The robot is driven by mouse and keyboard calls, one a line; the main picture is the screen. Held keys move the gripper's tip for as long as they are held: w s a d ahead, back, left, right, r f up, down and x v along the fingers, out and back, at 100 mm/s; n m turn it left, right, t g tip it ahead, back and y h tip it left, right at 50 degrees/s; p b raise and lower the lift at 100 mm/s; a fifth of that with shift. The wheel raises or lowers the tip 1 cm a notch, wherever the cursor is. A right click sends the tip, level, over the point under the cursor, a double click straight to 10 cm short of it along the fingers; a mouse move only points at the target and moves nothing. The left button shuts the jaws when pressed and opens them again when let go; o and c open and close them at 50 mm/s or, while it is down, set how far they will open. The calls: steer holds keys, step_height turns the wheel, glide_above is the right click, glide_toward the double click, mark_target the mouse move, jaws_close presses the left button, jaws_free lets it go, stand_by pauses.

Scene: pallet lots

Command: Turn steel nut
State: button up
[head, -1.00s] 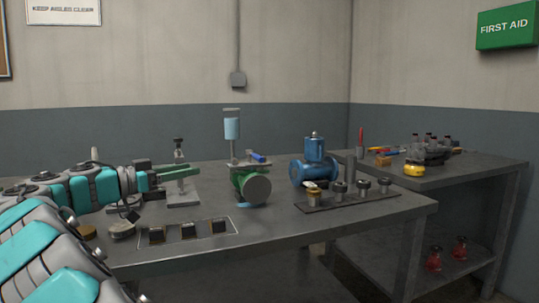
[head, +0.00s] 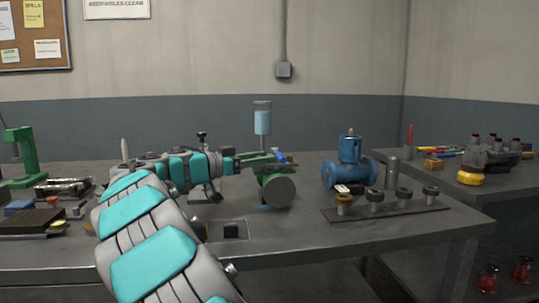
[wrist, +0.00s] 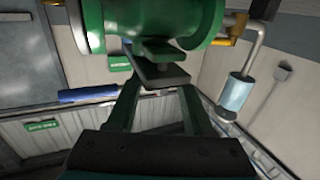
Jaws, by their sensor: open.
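No part is plainly marked as the steel nut. A dark strip (head: 400,212) at the right of the bench carries several round nut-like caps, one brass-coloured (head: 344,203) and grey ones (head: 375,199). In the wrist view my gripper (wrist: 158,92) is open. Its two fingers point at a dark, flat-sided piece (wrist: 160,73) below the green body; contact cannot be told. My arm hides part of the bench.
A blue valve (head: 350,176) stands right of the green body. A dark block (head: 231,231) lies in an outlined area in front. A green press (head: 20,160) stands far left. The bench front right is clear.

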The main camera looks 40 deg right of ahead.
steer(key=shift+s+d, duration=0.2)
steer(key=shift+d, duration=0.9)
jaws_close()
